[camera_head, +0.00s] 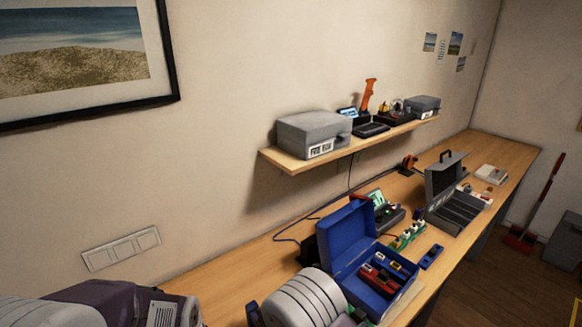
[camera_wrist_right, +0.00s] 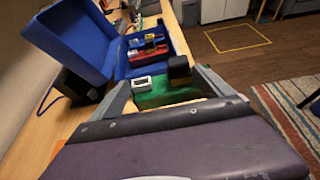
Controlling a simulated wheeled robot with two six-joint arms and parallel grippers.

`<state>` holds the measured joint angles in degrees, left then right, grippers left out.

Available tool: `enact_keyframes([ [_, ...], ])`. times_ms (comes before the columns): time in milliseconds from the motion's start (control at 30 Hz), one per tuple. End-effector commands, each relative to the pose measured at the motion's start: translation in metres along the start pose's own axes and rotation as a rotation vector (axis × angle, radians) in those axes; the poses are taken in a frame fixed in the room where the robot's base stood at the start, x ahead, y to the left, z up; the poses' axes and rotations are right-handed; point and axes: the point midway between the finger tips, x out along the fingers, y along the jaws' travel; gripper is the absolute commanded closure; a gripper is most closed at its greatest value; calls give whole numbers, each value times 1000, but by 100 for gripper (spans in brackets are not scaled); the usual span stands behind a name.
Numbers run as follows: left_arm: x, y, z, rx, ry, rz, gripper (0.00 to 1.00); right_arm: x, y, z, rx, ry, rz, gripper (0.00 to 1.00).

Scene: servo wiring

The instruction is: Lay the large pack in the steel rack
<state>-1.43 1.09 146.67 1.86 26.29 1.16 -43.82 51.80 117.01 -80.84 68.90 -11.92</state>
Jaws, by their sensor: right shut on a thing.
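A dark grey open case with a handle and long slots (camera_head: 460,208) stands on the bench; I cannot tell if it is the steel rack. An open blue case (camera_head: 346,226) holds several small packs, among them a red one (camera_head: 372,280); it also shows in the right wrist view (camera_wrist_right: 70,38). I cannot tell which is the large pack. My right gripper (camera_wrist_right: 165,92) is shut on a green piece (camera_wrist_right: 150,97) with a white connector and a black block, near the blue case. My left arm is at the lower left in the head view; its fingers are not visible.
A small green board (camera_head: 408,236) and a blue block (camera_head: 431,256) lie between the two cases. A wooden shelf (camera_head: 290,163) with grey boxes hangs above the bench. A white box (camera_head: 491,174) stands at the far end, with bare bench top (camera_head: 510,150) beyond it.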

Motion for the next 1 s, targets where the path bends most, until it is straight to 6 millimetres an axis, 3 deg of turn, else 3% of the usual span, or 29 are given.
enact_keyframes([
  [300, 0, 0, 0, 0, 0, 0, 64, 7, -55, -10, -2, -3, -8, 82],
  [533, 0, 0, 0, 0, 0, 0, 64, 11, -81, -16, 2, -2, -12, 82],
  [767, 19, 0, 2, 0, 0, 0, 64, 18, -78, -33, 5, -2, -11, 82],
  [1000, 20, 0, 2, 0, 0, 0, 64, 18, -78, -34, 5, -2, -11, 82],
])
